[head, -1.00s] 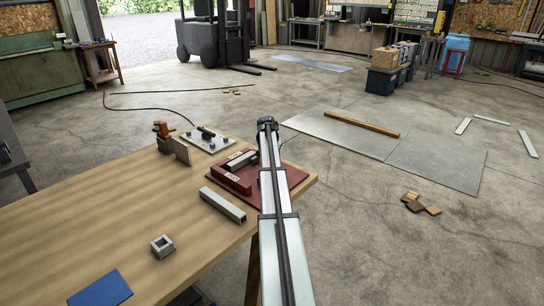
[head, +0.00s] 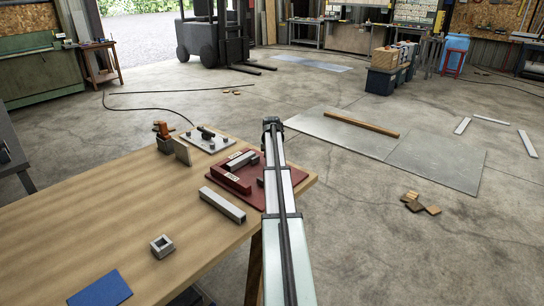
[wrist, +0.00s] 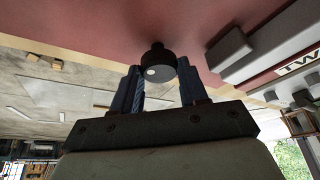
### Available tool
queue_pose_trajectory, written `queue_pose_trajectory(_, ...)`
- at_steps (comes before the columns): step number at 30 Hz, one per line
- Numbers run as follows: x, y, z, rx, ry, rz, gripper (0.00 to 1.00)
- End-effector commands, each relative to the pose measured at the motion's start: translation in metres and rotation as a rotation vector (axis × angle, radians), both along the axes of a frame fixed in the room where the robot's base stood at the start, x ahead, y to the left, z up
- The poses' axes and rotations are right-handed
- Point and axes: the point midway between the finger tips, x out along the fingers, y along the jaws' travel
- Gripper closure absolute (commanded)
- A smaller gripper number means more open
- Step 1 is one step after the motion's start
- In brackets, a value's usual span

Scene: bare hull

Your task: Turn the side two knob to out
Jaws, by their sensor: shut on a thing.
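A dark round knob (wrist: 157,66) with a pale dot on its face stands out from the red board (wrist: 130,22) in the wrist view. My gripper (wrist: 161,80) is shut on the knob, with one finger on each side of it. In the head view the red board (head: 297,179) lies at the table's right end. My arm covers part of it, and my gripper cannot be made out there. I cannot read which position the knob is set to.
A red block with white labels (head: 232,179) and a grey bar lie on the board. A metal bar (head: 222,205), a square grey block (head: 162,246) and a blue mat (head: 100,289) lie on the wooden table. A plate with dark fittings (head: 207,140) is behind.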

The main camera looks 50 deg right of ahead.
Motion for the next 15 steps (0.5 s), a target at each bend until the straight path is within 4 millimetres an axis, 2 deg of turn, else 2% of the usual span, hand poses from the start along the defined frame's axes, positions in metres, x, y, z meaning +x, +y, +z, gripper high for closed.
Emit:
queue_pose_trajectory(7,0.0001,0.0002,0.0001,0.0,0.0,0.001,0.87)
queue_pose_trajectory(8,0.0001,0.0002,0.0001,0.0,0.0,0.0,0.55)
queue_pose_trajectory(15,0.0,0.0002,0.0001,0.0,0.0,0.0,0.32)
